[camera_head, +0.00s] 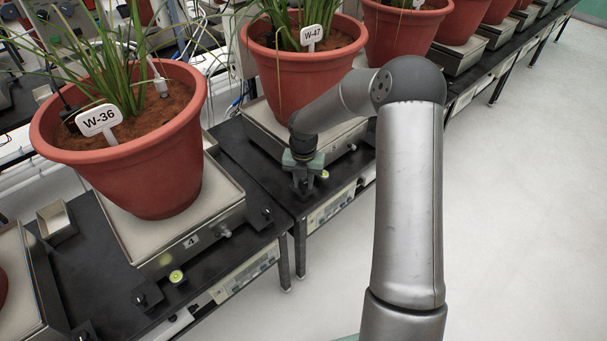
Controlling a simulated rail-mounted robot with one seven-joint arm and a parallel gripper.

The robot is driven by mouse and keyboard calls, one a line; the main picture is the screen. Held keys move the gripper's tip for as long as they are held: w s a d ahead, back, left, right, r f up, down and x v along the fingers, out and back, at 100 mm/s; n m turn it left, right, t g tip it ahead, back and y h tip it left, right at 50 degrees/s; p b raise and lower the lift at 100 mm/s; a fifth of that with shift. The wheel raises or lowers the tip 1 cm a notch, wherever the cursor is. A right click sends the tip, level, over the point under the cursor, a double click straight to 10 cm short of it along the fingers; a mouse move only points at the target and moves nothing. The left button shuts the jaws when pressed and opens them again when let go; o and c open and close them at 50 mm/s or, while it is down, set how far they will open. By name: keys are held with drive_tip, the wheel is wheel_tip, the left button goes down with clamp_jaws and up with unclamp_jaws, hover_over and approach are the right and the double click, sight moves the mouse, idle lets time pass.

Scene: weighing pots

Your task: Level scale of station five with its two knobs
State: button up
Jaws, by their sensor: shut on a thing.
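The scale (262,134) under the pot marked W-47 (295,80) stands on a black bench, one place beyond the scale numbered 4. Its own number is hidden behind my arm. My gripper (303,187) points down at the front left corner of this scale, shut on a small dark knob that its fingers mostly cover. A round yellow-green bubble level (324,174) shows just right of the fingers; its bubble is too small to read.
The scale numbered 4 (218,214) carries the pot marked W-36 (140,160), with its own level (176,277) and dark knobs in front. More pots on scales run back along the benches. The pale floor (530,220) at right is clear.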

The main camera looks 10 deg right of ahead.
sight(303, 184)
drive_tip(key=shift+r+n+p, duration=0.15)
drive_tip(key=shift+n+p, duration=1.15)
drive_tip(key=shift+p, duration=0.1)
drive_tip(key=o, duration=1)
wheel_tip(303, 184, up, 17)
drive_tip(key=p, duration=0.2)
drive_tip(key=shift+r+p, duration=0.15)
drive_tip(key=shift+p, duration=0.25)
